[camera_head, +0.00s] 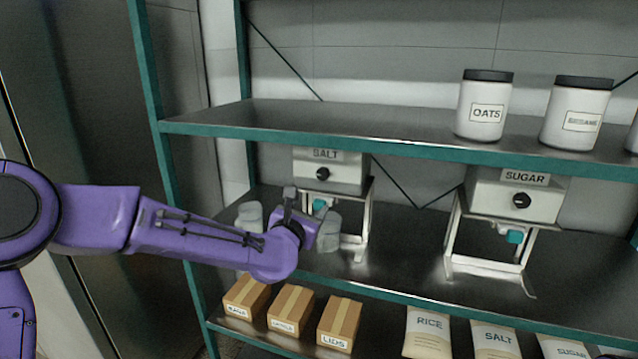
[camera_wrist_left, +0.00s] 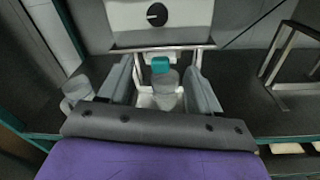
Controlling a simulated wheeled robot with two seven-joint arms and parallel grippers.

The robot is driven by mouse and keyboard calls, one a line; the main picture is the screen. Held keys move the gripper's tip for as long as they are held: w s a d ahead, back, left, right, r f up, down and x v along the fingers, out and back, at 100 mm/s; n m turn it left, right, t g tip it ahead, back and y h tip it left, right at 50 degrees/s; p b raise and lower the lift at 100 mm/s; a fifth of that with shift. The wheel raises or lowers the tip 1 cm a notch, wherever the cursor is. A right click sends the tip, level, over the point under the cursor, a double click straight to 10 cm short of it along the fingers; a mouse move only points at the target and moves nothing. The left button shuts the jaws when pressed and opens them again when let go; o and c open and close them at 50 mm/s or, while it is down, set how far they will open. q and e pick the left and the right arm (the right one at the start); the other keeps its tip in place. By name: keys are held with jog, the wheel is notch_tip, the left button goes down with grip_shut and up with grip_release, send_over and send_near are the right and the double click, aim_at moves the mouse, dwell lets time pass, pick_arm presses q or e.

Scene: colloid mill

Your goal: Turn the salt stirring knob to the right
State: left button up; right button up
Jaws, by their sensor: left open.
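The salt mill (camera_head: 330,172) is a grey box on a white stand, labelled SALT, on the middle shelf. Its round black knob (camera_head: 323,174) is on the front face; it also shows at the top of the left wrist view (camera_wrist_left: 157,14), with a light pointer mark. A teal spout (camera_head: 320,206) is under the box. My left gripper (camera_head: 318,222) is in front of and below the salt mill. In the left wrist view its fingers (camera_wrist_left: 160,88) are apart, with a clear cup (camera_wrist_left: 167,82) and the teal spout (camera_wrist_left: 161,65) showing between and beyond them. The knob is beyond the fingertips, untouched. My right gripper is not seen.
A sugar mill (camera_head: 515,195) stands to the right. Clear cups (camera_head: 250,217) are near my left gripper. Jars (camera_head: 484,105) stand on the upper shelf, whose teal edge (camera_head: 400,152) runs just above the mills. Boxes (camera_head: 291,308) and bags (camera_head: 428,333) are on the lower shelf.

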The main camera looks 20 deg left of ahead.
aim_at(322, 175)
pick_arm(q)
jog(key=shift+n+t, duration=0.3)
jog(key=shift+n, duration=0.3)
jog(key=w+r+p, duration=0.1)
jog(key=w, duration=0.2)
jog(key=w+r+p, duration=0.1)
jog(key=w+p, duration=0.1)
jog(key=w, duration=0.1)
jog(key=w+r+p, duration=0.1)
jog(key=w, duration=0.3)
jog(key=shift+a+r+p, duration=0.15)
jog(key=shift+r+p, duration=0.1)
jog(key=shift+p, duration=0.1)
jog(key=shift+w+f, duration=0.15)
jog(key=shift+w, duration=0.4)
jog(key=shift+c, duration=0.3)
jog(key=c, duration=1)
